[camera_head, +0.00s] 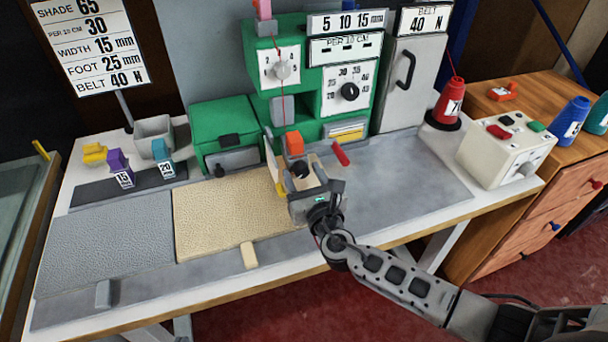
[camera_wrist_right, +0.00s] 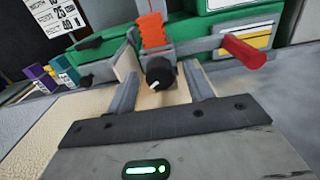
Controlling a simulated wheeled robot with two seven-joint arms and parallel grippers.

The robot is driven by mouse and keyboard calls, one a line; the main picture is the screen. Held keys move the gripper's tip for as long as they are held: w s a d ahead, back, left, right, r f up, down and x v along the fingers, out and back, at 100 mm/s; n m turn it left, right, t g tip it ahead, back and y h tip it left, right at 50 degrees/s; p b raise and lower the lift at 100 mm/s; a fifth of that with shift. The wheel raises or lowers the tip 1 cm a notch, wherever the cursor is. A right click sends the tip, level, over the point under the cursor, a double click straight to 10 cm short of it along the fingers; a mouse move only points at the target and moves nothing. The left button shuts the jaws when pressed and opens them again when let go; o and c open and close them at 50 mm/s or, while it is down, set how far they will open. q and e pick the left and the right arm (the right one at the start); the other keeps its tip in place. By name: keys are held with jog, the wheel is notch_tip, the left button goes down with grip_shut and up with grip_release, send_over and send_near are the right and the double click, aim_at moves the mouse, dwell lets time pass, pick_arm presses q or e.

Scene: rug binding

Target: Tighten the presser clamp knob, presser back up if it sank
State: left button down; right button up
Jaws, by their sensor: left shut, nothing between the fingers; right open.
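The presser clamp knob (camera_head: 300,168) is a small black round knob with a white mark, on the front of the presser of the green machine. It also shows in the right wrist view (camera_wrist_right: 159,73). Above it is the orange block (camera_head: 294,143) of the presser, and a lever with a red handle (camera_head: 340,154) sticks out to the right. My right gripper (camera_head: 302,175) is open, its fingers spread to either side of the knob in the right wrist view. I cannot tell whether a finger touches it. The presser's underside is hidden. My left gripper is not in view.
A beige rug piece (camera_head: 215,212) and a grey one (camera_head: 100,240) lie on the table left of my right gripper. A red thread cone (camera_head: 448,102) and a control box (camera_head: 505,150) stand to the right. The grey tabletop (camera_head: 410,175) between is clear.

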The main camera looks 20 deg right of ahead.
jog(key=c, duration=1)
